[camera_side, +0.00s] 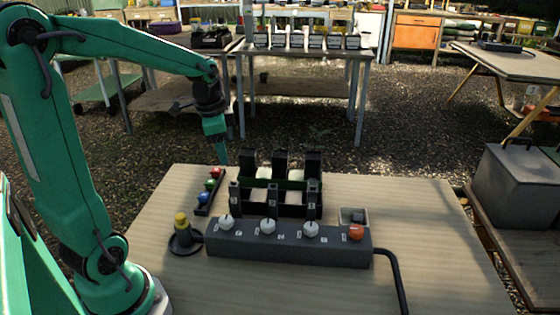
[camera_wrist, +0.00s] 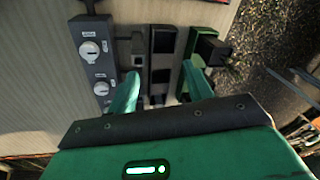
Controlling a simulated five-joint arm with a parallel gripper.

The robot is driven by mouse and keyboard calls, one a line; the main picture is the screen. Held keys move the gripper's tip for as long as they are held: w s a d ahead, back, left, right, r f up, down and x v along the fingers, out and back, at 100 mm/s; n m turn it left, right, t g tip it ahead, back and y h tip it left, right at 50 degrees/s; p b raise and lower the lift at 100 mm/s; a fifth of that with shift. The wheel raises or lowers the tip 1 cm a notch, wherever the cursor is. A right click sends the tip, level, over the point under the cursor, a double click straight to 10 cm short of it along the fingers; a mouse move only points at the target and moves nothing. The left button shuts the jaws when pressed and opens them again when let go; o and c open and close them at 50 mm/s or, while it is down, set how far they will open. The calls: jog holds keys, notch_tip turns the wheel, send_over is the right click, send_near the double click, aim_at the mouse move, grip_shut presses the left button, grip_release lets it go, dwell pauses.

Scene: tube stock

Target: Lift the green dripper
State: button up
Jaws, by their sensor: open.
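The green dripper (camera_side: 211,184) sits in a small dark rack (camera_side: 202,210) at the left of the table, between a red dripper (camera_side: 215,173) and a blue dripper (camera_side: 204,197). I cannot make it out in the wrist view. My gripper (camera_side: 221,158) points down behind and slightly right of that rack in the side view, apart from the drippers. In the wrist view my gripper (camera_wrist: 160,92) has its two green fingers spread, with nothing held between them.
A grey control box (camera_side: 285,246) with white knobs and an orange knob (camera_side: 356,232) stands in front; its cable runs off the front. Black upright holders (camera_side: 281,160) stand behind it. A yellow-topped black piece (camera_side: 181,222) stands left.

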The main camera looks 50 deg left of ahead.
aim_at(209, 181)
jog(key=a+f+m, duration=0.1)
jog(key=a+f, duration=0.2)
jog(key=a, duration=0.1)
jog(key=a+f+m+g, duration=0.1)
jog(key=a+f, duration=0.2)
jog(key=a, duration=0.1)
jog(key=w+a+f+m+g, duration=0.1)
jog(key=a+f, duration=0.2)
jog(key=a, duration=0.2)
jog(key=shift+f+m+h, duration=0.3)
jog(key=shift+f+h, duration=0.1)
jog(key=shift+a+f, duration=0.1)
jog(key=shift+f, duration=3.8)
jog(key=c, duration=1.1)
